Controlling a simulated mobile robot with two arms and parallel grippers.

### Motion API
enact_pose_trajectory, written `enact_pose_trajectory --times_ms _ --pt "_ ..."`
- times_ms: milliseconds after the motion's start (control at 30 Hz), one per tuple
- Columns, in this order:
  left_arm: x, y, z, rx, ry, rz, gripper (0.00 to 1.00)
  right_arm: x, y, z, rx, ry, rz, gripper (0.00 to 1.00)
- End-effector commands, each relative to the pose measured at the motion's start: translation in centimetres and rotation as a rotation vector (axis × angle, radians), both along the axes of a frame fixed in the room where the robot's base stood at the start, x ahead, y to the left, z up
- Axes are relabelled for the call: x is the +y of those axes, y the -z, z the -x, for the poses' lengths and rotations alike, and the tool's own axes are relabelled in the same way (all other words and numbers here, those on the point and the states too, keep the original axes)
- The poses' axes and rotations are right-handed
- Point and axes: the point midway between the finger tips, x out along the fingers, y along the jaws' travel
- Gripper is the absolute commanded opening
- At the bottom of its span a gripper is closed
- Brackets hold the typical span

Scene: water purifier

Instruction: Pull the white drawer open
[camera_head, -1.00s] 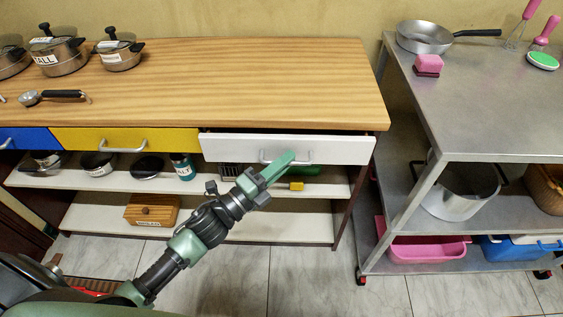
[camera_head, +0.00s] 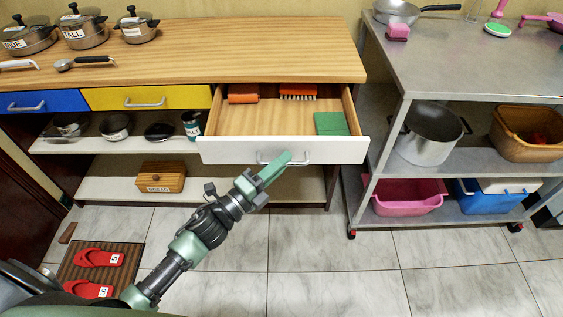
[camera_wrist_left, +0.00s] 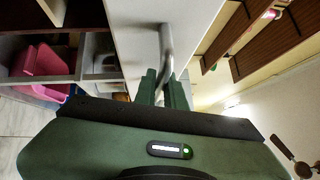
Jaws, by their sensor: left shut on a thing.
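The white drawer (camera_head: 340,151) stands well out from the wooden counter in the head view, its wooden inside showing. Its silver bar handle (camera_head: 299,159) is on the front face. My left gripper (camera_head: 285,158) is shut on this handle. In the left wrist view, the green fingers (camera_wrist_left: 163,85) close around the handle bar (camera_wrist_left: 166,45), with the white drawer front (camera_wrist_left: 135,25) just beyond. Inside the drawer lie an orange item (camera_head: 243,93), an orange brush (camera_head: 298,91) and a green block (camera_head: 331,123). My right gripper is not in view.
Yellow (camera_head: 150,97) and blue (camera_head: 45,101) drawers beside it are closed. A metal cart (camera_head: 455,75) stands to the right, close to the open drawer's right end. Red slippers (camera_head: 97,257) lie on a mat at lower left. The tiled floor in front is mostly clear.

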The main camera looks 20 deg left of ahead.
Motion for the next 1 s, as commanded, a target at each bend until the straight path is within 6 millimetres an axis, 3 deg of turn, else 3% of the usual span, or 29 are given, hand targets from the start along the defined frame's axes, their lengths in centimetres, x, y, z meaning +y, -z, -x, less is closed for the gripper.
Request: enact_pose_trajectory --times_ms 433,467,500,800,1000 --pt "0.1 0.0 0.0 0.001 -0.001 0.0 0.0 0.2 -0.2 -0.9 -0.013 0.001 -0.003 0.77" --pt "0.1 0.0 0.0 0.001 -0.001 0.0 0.16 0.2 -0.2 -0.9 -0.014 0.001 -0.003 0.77" --pt "0.1 0.0 0.0 0.001 -0.001 0.0 0.19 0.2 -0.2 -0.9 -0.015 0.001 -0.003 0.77" --pt "0.1 0.0 0.1 0.0 -0.001 0.0 0.19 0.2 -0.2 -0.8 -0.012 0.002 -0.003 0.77" --pt "1.2 0.5 2.2 0.004 -0.001 0.0 0.19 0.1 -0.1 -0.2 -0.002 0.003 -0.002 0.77"
